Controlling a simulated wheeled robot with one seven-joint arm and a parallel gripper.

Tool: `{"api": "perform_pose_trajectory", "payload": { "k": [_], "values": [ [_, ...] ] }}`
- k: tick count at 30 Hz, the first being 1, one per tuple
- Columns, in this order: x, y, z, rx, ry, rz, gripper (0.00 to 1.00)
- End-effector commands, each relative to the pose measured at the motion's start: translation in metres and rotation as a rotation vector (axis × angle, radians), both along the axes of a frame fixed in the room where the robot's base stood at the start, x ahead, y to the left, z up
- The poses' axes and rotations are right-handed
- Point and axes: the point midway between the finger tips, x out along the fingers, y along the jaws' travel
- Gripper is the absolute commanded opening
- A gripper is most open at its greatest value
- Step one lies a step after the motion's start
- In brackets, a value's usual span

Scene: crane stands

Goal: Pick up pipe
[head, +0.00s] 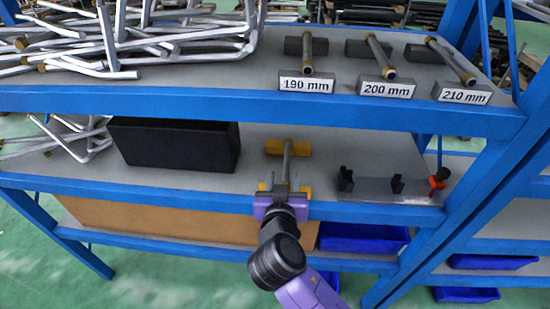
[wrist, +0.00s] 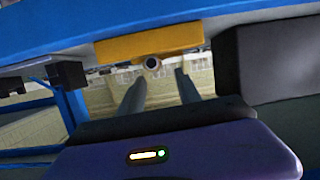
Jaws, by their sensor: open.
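A grey metal pipe (head: 287,160) lies on the middle shelf, resting on a yellow support (head: 300,148) at its far end. In the wrist view, its round end (wrist: 152,63) shows at the lower edge of a yellow block (wrist: 150,42). My gripper (head: 284,184) is at the shelf's front, at the near end of the pipe, with yellow pieces showing on both sides of it. In the wrist view, my gripper (wrist: 159,78) has its two fingers apart, with the pipe end beyond and between them. I cannot tell whether the fingers touch the pipe.
A black box (head: 175,143) stands left of the pipe. A grey fixture with black posts (head: 385,189) is to the right. Above, the upper shelf (head: 240,85) holds bent rods (head: 130,45) and pipes by labels 190 mm (head: 306,85), 200 mm (head: 386,88) and 210 mm (head: 463,94).

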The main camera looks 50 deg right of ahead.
Motion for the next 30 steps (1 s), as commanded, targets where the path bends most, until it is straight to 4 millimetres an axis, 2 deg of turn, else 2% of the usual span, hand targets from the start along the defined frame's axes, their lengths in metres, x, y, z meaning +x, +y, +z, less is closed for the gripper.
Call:
{"api": "perform_pose_trajectory", "payload": {
  "k": [5, 14, 22, 30],
  "values": [
    [-0.004, -0.005, -0.004, 0.032, -0.017, -0.038, 0.41],
    [0.013, -0.026, -0.010, 0.034, -0.020, -0.038, 0.41],
    [0.037, -0.054, -0.018, 0.033, -0.020, -0.036, 0.41],
    [0.043, -0.061, -0.023, 0.034, -0.021, -0.034, 0.41]
  ]
}}
